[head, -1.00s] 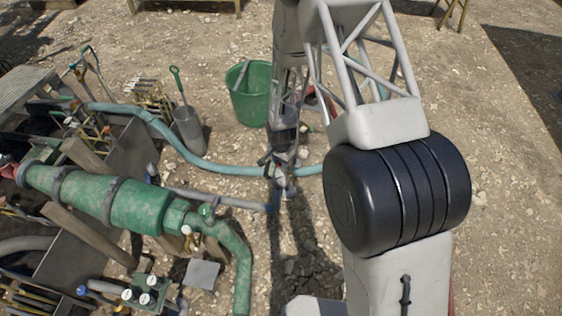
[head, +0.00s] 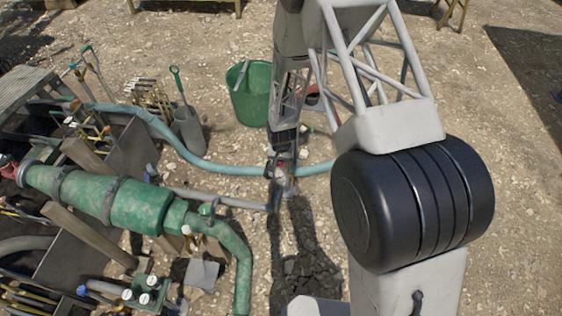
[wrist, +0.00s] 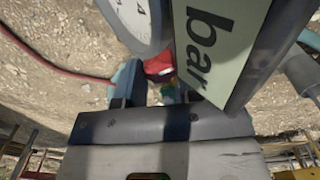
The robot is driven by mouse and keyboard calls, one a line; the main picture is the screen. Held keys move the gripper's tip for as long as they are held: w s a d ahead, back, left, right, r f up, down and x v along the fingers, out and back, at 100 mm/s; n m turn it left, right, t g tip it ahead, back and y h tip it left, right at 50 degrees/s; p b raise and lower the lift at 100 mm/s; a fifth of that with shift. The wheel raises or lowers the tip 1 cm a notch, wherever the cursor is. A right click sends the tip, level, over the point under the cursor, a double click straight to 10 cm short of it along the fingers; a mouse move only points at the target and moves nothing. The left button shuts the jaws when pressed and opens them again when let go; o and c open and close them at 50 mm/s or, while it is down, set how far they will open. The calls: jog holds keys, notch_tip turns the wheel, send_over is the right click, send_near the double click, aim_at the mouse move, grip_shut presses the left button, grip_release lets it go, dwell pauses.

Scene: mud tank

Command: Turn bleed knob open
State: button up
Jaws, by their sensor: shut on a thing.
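In the wrist view, my gripper (wrist: 158,84) is shut on a small red knob (wrist: 157,66), which looks like the bleed knob. A little green shows just below the red. A plate lettered "bar" (wrist: 212,35) covers the right finger and part of the knob, so the knob's turn angle cannot be read. A round white dial (wrist: 140,14) is cut off at the top of this view. In the head view, my gripper (head: 283,186) is low over the ground near the end of a grey pipe (head: 235,201); the knob is too small to make out there.
A light blue hose (head: 205,165) runs behind my gripper. A green pump body (head: 135,205) with a bent pipe lies to the left. A green bucket (head: 250,97) stands behind. A red hose (wrist: 55,68) crosses the wrist view's left. Gravel at right is open.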

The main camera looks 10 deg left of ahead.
aim_at(281, 162)
jog(key=shift+n, duration=1.1)
jog(key=o, duration=0.9)
jog(key=shift+r, duration=0.2)
jog(key=shift+r, duration=3.7)
